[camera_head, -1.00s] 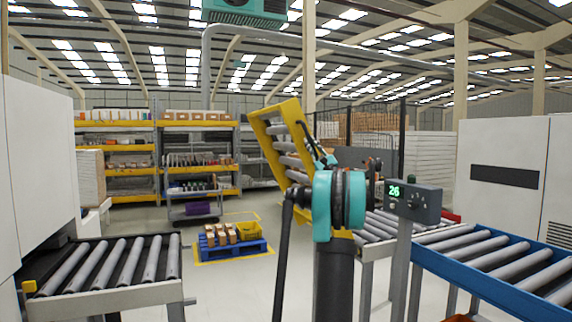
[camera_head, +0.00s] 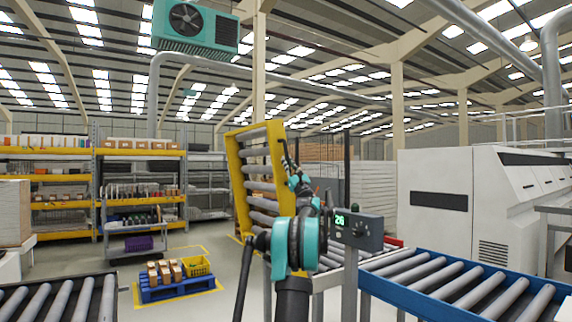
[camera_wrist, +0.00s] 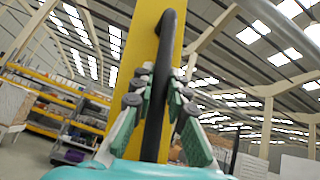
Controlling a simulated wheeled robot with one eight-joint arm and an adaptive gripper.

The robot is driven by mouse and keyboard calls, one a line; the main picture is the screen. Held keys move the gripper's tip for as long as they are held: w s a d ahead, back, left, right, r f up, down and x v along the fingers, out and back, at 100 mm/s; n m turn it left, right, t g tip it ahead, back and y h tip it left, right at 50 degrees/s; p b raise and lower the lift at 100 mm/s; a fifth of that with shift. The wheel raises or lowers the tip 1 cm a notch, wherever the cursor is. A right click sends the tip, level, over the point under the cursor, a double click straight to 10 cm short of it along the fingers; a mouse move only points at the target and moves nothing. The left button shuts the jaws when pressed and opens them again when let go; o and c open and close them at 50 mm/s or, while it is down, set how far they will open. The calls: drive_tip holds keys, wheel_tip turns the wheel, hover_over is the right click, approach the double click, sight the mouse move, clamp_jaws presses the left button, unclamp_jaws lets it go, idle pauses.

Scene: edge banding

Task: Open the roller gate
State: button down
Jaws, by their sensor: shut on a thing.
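The roller gate (camera_head: 233,178) is a yellow frame with grey rollers. In the head view it stands raised and tilted, left of the roller conveyor. In the wrist view its yellow side bar (camera_wrist: 150,28) rises close in front of me, with a black handle (camera_wrist: 155,110) on it. My gripper (camera_wrist: 163,92) has its teal and grey fingers on both sides of the black handle and is shut on it. In the head view my gripper (camera_head: 290,165) is small and partly hidden by my arm at the gate's right edge.
A blue-framed roller conveyor (camera_head: 460,285) is at right, beside a control box showing 26 (camera_head: 356,229). Another roller conveyor (camera_head: 60,300) is at lower left. A blue pallet (camera_head: 178,287) with boxes stands on the floor. White machines (camera_head: 435,205) are at right.

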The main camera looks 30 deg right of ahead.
drive_tip(key=c, duration=1.5)
unclamp_jaws()
drive_tip(key=shift+f, duration=0.1)
drive_tip(key=v, duration=1.2)
